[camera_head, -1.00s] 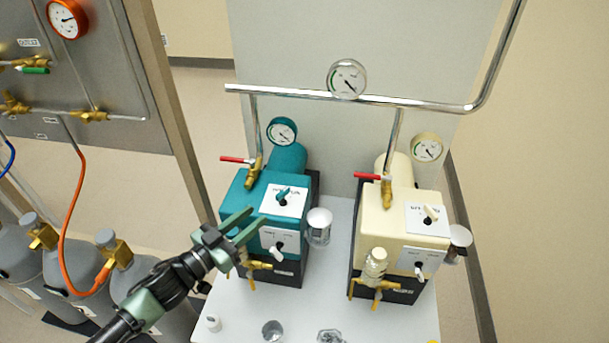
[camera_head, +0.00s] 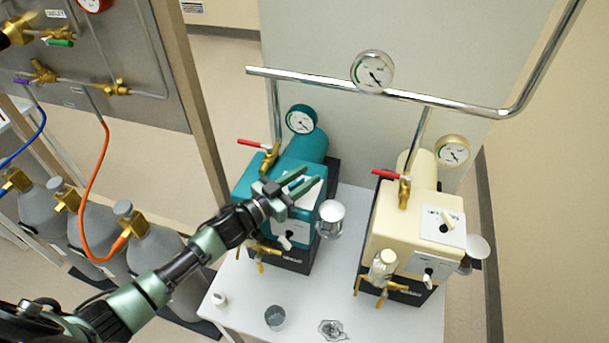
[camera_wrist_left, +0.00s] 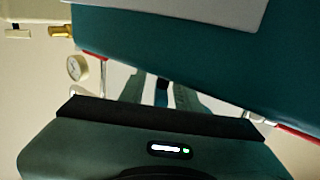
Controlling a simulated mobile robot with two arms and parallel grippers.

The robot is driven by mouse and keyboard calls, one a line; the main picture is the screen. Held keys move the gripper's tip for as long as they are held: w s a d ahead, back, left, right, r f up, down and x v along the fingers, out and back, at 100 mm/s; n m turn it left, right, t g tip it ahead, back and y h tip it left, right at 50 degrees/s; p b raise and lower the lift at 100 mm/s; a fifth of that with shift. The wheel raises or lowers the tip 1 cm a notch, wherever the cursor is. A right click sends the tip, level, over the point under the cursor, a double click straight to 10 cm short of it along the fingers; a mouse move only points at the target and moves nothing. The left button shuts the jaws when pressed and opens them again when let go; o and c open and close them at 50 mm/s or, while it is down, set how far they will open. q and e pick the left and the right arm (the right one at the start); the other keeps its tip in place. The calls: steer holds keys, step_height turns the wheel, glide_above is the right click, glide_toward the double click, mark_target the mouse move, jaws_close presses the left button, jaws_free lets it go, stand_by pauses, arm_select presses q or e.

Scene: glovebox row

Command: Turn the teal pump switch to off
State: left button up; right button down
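The teal pump (camera_head: 247,177) stands on the left of the white table. A white plate (camera_head: 309,197) on its top carries the teal switch, which my gripper now hides in the head view. My left gripper (camera_head: 308,180) is over this plate with its two green fingers apart. In the left wrist view, the fingers (camera_wrist_left: 161,92) show with a gap, and a narrow teal piece, possibly the switch knob, stands between them. I cannot tell whether they touch it. A lower plate with a white knob (camera_head: 285,242) is on the pump's front. My right gripper is out of view.
A cream pump (camera_head: 385,232) stands to the right. A red-handled valve (camera_head: 252,143) and a gauge (camera_head: 301,119) are behind the gripper. A steel pipe (camera_head: 440,100) runs above. Gas cylinders (camera_head: 100,235) are at the left.

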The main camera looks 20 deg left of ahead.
arm_select(q)
jaws_close()
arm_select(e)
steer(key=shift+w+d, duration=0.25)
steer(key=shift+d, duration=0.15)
arm_select(q)
steer(key=shift+r+n+t+y, duration=0.1)
steer(key=shift+n+t+y, duration=0.2)
steer(key=shift+y, duration=0.1)
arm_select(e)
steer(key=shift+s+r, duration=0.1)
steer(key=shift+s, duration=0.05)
arm_select(q)
steer(key=shift+a+n+t+y, duration=0.2)
steer(key=shift+n+t+y, duration=0.3)
steer(key=shift+n+y, duration=0.55)
steer(key=n+y, duration=0.1)
steer(key=y+b, duration=0.1)
steer(key=y, duration=0.1)
steer(key=shift+w+a+n+t, duration=0.1)
steer(key=shift+a+n+t, duration=0.1)
steer(key=shift+n+t, duration=0.2)
steer(key=shift+a+n+y+b, duration=0.3)
steer(key=shift+n+y+b, duration=0.4)
steer(key=shift+y, duration=0.65)
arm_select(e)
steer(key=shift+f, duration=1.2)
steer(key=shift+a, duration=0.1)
